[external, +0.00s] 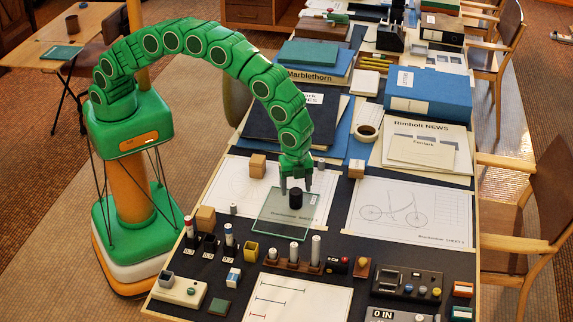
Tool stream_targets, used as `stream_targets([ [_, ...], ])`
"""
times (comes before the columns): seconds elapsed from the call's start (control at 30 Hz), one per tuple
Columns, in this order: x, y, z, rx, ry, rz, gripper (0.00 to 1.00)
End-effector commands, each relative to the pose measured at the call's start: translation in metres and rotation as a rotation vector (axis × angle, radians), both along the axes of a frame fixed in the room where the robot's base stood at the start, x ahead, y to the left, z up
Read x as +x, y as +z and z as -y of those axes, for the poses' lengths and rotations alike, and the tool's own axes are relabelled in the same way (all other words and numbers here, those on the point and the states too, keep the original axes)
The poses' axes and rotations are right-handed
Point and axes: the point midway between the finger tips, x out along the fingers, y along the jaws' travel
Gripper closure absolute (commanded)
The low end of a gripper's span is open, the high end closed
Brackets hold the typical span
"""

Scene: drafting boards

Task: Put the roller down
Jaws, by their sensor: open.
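A short dark cylinder, which I take to be the roller (296,199), stands upright on the greenish glass plate (284,225). The plate lies over a paper drawing sheet on the long table. My green gripper (296,188) points down just above and around the cylinder's top, one finger on each side. The fingers are open. I cannot tell whether either finger touches the cylinder.
Wooden blocks (257,165) stand at the sheet corners. A cup of dark drink (366,132) and a blue box file (428,93) stand behind to the right. Racks, pots and small devices crowd the front. The bicycle drawing sheet (410,212) is mostly bare.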

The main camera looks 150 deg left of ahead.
Motion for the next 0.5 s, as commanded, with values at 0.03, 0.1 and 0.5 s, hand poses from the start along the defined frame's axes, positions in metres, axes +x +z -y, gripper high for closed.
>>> stream_targets([
  [0.03,0.001,0.011,0.000,0.002,0.000,0.004,0.31],
  [0.1,0.001,0.024,0.000,0.002,0.000,0.005,0.31],
  [0.5,0.000,0.072,0.000,0.002,0.000,0.002,0.31],
])
